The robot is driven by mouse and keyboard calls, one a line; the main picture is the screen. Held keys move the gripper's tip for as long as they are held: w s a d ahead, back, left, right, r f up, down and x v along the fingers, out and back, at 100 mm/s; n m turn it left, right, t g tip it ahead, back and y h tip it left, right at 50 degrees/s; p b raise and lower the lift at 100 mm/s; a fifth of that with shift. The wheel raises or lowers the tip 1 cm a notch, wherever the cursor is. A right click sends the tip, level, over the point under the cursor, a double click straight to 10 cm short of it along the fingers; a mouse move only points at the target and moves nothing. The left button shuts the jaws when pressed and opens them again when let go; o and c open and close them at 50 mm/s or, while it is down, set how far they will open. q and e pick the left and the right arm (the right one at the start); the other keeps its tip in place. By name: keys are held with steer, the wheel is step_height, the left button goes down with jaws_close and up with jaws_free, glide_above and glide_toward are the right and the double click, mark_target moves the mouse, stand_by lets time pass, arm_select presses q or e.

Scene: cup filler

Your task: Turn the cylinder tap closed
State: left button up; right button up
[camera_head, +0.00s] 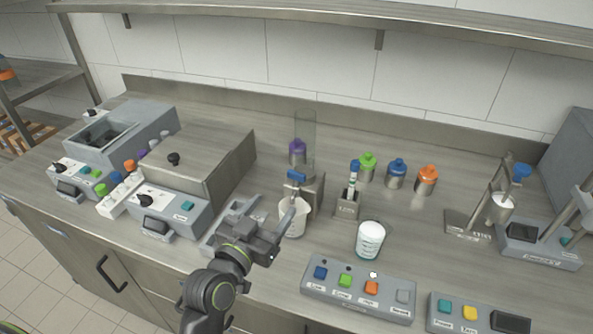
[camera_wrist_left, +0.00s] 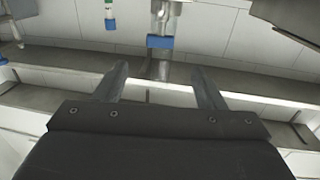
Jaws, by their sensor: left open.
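The cylinder tap has a blue handle (camera_head: 297,176) below a tall clear cylinder (camera_head: 305,130) on a metal stand. A white cup (camera_head: 299,223) stands below the tap, partly hidden by my gripper. My left gripper (camera_head: 285,229) is open and empty, in front of the cup and lower in the picture than the blue handle. In the left wrist view, the fingers of my left gripper (camera_wrist_left: 159,72) are spread wide. The blue handle (camera_wrist_left: 160,41) shows beyond the fingertips, roughly centred between them and not gripped. My right gripper is not in view.
Another white cup (camera_head: 370,240) stands to the right, behind a button panel (camera_head: 358,290). A small stand with a blue-capped tube (camera_head: 353,180) is right of the tap. Several capped bottles, including an orange one (camera_head: 427,180), stand behind. A grey box (camera_head: 195,160) is left.

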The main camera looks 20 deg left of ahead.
mark_target(295, 177)
arm_select(q)
steer(key=w+p, duration=0.1)
steer(key=w, duration=0.3)
steer(key=w+d+p, duration=0.1)
steer(key=w, duration=0.3)
steer(key=w+d, duration=0.1)
steer(key=w, duration=0.3)
steer(key=shift+w+p, duration=0.1)
steer(key=shift+p, duration=0.3)
steer(key=shift+c, duration=0.3)
steer(key=c, duration=0.9)
steer(key=y+p, duration=0.1)
steer(key=p, duration=0.1)
steer(key=n+p, duration=0.1)
steer(key=p, duration=0.1)
steer(key=shift+r+y, duration=0.3)
steer(key=shift+y, duration=0.1)
steer(key=shift+f+n+y+p, duration=0.2)
steer(key=shift+n+y+p, duration=0.1)
steer(key=shift+p, duration=0.4)
steer(key=shift+f, duration=0.1)
steer(key=o, duration=1)
steer(key=shift+a, duration=0.1)
steer(key=shift+c, duration=0.2)
